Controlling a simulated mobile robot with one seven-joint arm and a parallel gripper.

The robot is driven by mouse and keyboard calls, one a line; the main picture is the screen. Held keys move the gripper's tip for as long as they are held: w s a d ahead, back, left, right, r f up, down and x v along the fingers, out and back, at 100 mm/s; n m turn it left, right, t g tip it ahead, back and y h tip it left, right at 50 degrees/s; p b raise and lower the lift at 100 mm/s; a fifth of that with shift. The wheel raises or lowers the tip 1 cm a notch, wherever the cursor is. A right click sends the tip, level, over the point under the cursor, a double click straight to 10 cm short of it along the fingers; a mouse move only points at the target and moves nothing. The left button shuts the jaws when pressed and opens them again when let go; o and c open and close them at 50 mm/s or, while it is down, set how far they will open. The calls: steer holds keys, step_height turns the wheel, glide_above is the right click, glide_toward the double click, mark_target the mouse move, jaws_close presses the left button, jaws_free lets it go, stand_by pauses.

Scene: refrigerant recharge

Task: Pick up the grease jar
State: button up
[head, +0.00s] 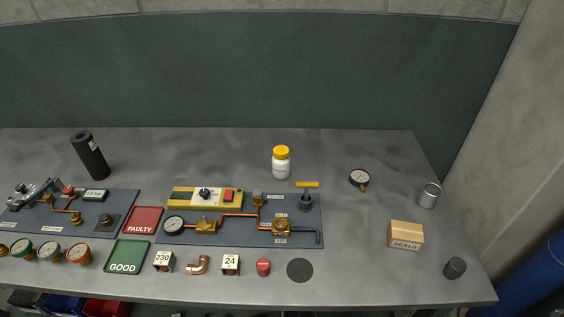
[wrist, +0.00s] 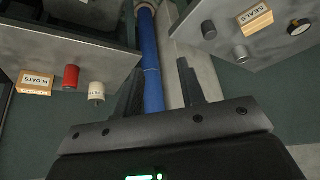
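A white jar with a yellow lid (head: 281,162), which fits the grease jar, stands upright on the grey bench near its back middle in the head view. Its label is too small to read. It does not show in the wrist view. My gripper (wrist: 158,88) shows in the wrist view with its two dark fingers apart and nothing between them. A blue cylinder (wrist: 150,60) lies beyond the fingers, in the background. My gripper is not in the head view, so its distance from the jar cannot be told.
A panel with copper pipes and a yellow-handled valve (head: 307,190) lies in front of the jar. A black gauge (head: 359,179), metal cup (head: 430,195) and SEALS box (head: 405,235) are to the right. A black cylinder (head: 90,155) stands at left.

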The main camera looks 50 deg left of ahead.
steer(key=shift+o, duration=0.4)
steer(key=o, duration=0.7)
steer(key=w+a+r+n, duration=0.1)
steer(key=w+a+r, duration=0.2)
steer(key=w+a, duration=0.35)
steer(key=w+a+r+n+y, duration=0.2)
steer(key=w+a+n, duration=0.1)
steer(key=w+a, duration=1.1)
steer(key=n+g+y, duration=0.1)
steer(key=n+y, duration=0.2)
steer(key=n, duration=0.2)
glide_toward(281, 150)
steer(key=w, duration=0.1)
steer(key=x, duration=0.6)
steer(key=shift+s, duration=0.3)
steer(key=shift+x, duration=3.05)
